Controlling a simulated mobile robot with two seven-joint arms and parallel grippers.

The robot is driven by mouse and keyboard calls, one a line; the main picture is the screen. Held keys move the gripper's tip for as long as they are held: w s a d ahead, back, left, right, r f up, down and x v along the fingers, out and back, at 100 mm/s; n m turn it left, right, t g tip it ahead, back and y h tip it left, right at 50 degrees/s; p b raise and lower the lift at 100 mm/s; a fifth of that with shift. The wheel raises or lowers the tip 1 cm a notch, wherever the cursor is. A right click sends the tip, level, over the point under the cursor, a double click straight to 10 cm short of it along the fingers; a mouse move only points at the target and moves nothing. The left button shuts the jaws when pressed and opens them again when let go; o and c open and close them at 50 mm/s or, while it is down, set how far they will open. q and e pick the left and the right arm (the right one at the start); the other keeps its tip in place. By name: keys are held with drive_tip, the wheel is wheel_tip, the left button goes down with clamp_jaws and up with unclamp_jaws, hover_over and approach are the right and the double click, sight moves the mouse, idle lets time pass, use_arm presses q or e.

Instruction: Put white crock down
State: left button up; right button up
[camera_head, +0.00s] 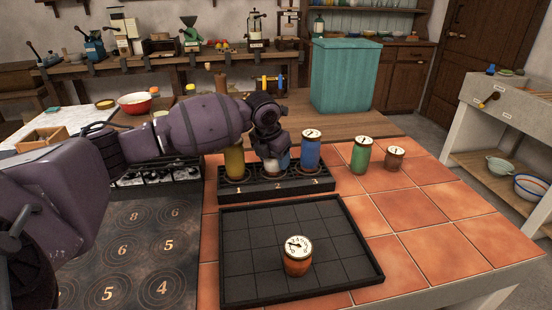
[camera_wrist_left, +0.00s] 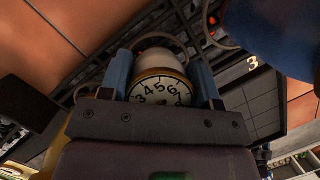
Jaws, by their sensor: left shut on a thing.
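The white crock (camera_head: 271,169) is mostly hidden behind my left gripper (camera_head: 274,160) in the head view. It is at the middle position, marked 2, of the black rack (camera_head: 277,190). In the left wrist view the white crock (camera_wrist_left: 158,55) with its dial lid stands between the two blue fingers of my left gripper (camera_wrist_left: 162,85), which is shut on it. I cannot tell whether its base rests in the rack. A yellow crock (camera_head: 234,163) is at position 1 and a blue crock (camera_head: 311,152) at position 3. My right gripper is not in view.
A black gridded tray (camera_head: 335,240) in front holds a brown crock (camera_head: 297,262). A green crock (camera_head: 361,156) and a small brown crock (camera_head: 394,158) stand on the tiles to the right. A teal bin (camera_head: 345,77) is behind. The right-hand tiles (camera_head: 440,250) are clear.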

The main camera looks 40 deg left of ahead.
use_arm(q)
drive_tip(key=shift+r, duration=0.2)
drive_tip(key=shift+f, duration=0.2)
drive_tip(key=o, duration=1.1)
drive_tip(key=shift+c, duration=0.2)
drive_tip(key=shift+s+r, duration=0.1)
drive_tip(key=shift+r, duration=0.4)
drive_tip(key=p+v, duration=0.3)
drive_tip(key=v, duration=0.8)
drive_tip(key=shift+s+r, duration=0.1)
drive_tip(key=shift+r, duration=0.05)
